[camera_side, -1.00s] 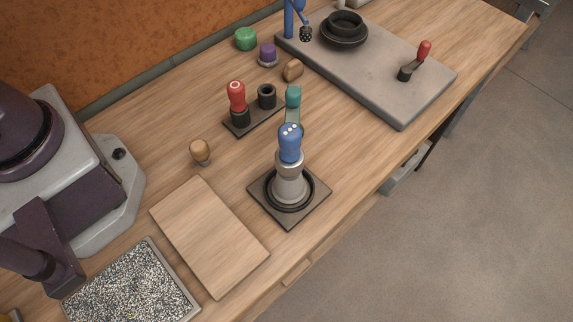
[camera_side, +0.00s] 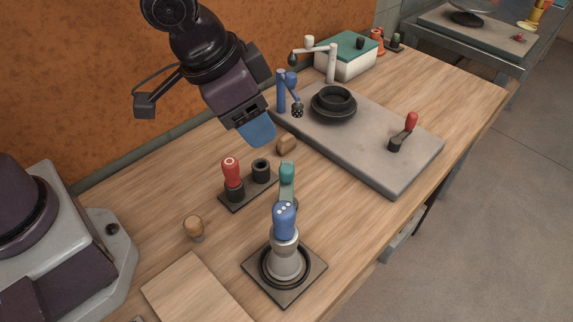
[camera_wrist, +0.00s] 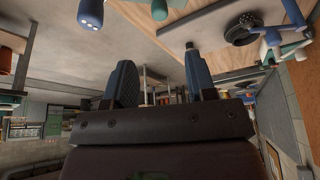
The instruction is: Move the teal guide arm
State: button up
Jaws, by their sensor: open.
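The teal piece I can make out on the bench is an upright handle (camera_side: 287,173) with a pale green lower part; I cannot tell whether it is the guide arm. It stands behind a blue-knobbed tool (camera_side: 285,220) that hides its foot. A blue post (camera_side: 281,90) with a jointed blue arm and dark tip stands at the grey slab's left end. A white jointed arm (camera_side: 331,62) stands behind it. My gripper (camera_side: 258,134) hangs left of the slab, apart from all of these. In the wrist view my gripper (camera_wrist: 160,78) is open and empty.
The grey slab (camera_side: 385,165) carries a dark dish (camera_side: 333,103) and a red-handled lever (camera_side: 411,122). A red-handled tool (camera_side: 231,174) stands in a dark holder. A wooden knob (camera_side: 194,226) and a teal-lidded box (camera_side: 345,55) are nearby. The bench's front right is clear.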

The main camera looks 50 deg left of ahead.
aim_at(286, 168)
jog(key=x, duration=1.2)
jog(key=shift+w+d+f, duration=0.1)
jog(key=shift+w+f, duration=0.1)
jog(key=shift+f, duration=0.15)
grip_shut()
